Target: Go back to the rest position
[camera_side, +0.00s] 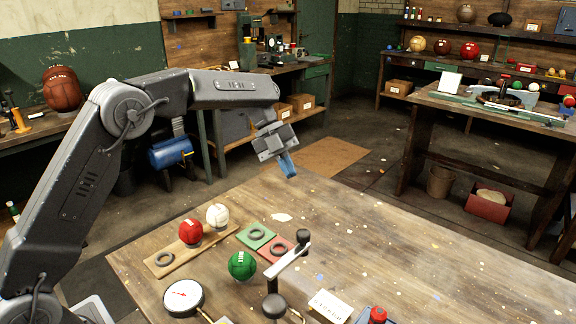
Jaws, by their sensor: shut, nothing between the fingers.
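My gripper (288,166) hangs in the air above the far part of the wooden table (400,245), with blue fingers pointing down. It is shut and empty. A red ball (190,231) and a white ball (217,215) rest on a wooden strip (165,263) at the left; a dark ring lies on the strip's near end. A green ball (242,265) sits on the table in front of the green and red pads. All the balls are well below my gripper and apart from it.
A green pad (255,228) and a red pad (268,251) each carry a dark ring. A post with a crossbar (287,261) rises beside them. A dial gauge (183,296), a white card (330,306) and a red-capped item (377,315) stand near the front. The table's right side is mostly clear.

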